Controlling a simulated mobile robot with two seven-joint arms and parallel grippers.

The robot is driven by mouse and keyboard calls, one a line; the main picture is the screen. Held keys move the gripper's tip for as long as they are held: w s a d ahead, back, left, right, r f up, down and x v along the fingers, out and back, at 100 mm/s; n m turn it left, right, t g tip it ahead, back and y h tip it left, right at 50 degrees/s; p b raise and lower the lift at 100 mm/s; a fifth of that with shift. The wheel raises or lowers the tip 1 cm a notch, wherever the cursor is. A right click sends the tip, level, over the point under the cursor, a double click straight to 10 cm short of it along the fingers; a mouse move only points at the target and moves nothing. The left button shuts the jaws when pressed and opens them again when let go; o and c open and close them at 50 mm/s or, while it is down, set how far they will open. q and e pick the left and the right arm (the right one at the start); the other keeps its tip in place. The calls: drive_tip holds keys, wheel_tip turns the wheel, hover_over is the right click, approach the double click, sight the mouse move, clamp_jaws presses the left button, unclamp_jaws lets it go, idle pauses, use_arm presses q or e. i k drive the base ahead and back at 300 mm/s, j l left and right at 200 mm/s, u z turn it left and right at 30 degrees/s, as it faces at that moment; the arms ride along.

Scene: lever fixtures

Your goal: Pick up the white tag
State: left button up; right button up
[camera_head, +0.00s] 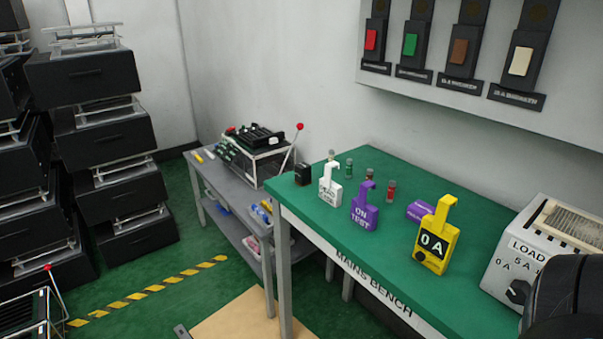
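The white tag (330,187) stands upright near the left end of the green bench top (385,262). It has a hook at its top and dark lettering on its front, too small to read surely. A purple tag (364,208) marked "ON TEST" stands to its right. A yellow tag (436,240) marked "0 A" stands further right. Neither of my grippers shows in the head view. A dark rounded part at the bottom right corner looks like part of my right arm; no fingers show on it. Nothing touches the white tag.
A grey load box (541,250) stands at right. A lower grey table (230,181) carries a red-knobbed lever fixture (262,150).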

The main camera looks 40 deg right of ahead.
sight(330, 191)
drive_tip(key=i, duration=0.9)
drive_tip(key=i+j+z, duration=0.1)
drive_tip(key=i, duration=0.85)
drive_tip(key=i+j+z, duration=0.1)
drive_tip(key=i, duration=0.8)
drive_tip(key=i+z, duration=0.1)
drive_tip(key=z, duration=2.9)
